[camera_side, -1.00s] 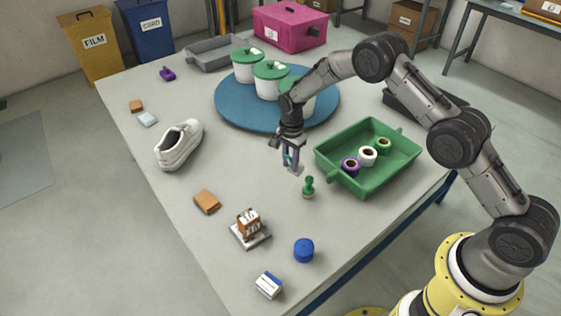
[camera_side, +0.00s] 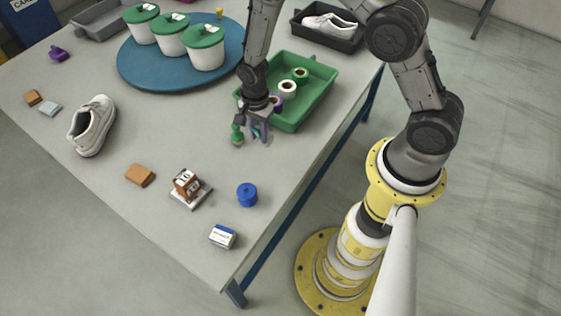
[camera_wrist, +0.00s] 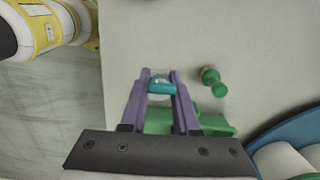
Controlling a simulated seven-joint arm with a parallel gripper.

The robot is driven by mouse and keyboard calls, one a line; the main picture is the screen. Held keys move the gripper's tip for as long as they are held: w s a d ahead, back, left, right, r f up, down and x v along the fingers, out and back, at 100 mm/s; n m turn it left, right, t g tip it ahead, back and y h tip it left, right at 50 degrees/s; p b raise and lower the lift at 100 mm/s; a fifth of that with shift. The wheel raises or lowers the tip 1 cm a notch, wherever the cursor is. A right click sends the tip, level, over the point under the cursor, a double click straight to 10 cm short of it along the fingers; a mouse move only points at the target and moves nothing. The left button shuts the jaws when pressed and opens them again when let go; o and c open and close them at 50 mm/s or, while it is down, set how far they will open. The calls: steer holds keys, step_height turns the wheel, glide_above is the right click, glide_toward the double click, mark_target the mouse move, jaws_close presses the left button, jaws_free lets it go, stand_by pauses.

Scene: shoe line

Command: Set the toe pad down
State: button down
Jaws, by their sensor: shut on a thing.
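My gripper (camera_side: 258,138) points down over the grey table, just right of a green stamp-like piece and in front of the green tray. Its purple fingers, seen in the wrist view (camera_wrist: 161,74), are shut on a small teal piece with a pale, glassy part, seemingly the toe pad (camera_wrist: 161,87). The fingers cover its sides, and in the side view it is too small to make out well. I cannot tell whether it touches the table.
The green stamp-like piece (camera_side: 237,134) stands close by. The green tray (camera_side: 318,92) holds several rolls. A brown block stamp (camera_side: 186,184), blue round pot (camera_side: 247,194), small box (camera_side: 223,236) and white shoe (camera_side: 91,127) stand apart.

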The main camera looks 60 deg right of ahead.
steer(key=s+d+r, duration=0.1)
steer(key=s+r, duration=0.2)
steer(key=s, duration=1.7)
steer(key=shift+m, duration=0.5)
steer(key=w+f, duration=0.3)
steer(key=w, duration=0.1)
steer(key=w+f, duration=0.3)
steer(key=w, duration=0.2)
steer(key=w+f, duration=0.3)
steer(key=w, duration=0.2)
steer(key=shift+w+a, duration=0.1)
steer(key=shift+w, duration=0.05)
steer(key=shift+w+f, duration=0.15)
steer(key=shift+f, duration=1.6)
steer(key=shift+f, duration=0.2)
steer(key=c, duration=0.7)
jaws_free()
steer(key=shift+o, duration=0.2)
steer(key=shift+r, duration=0.15)
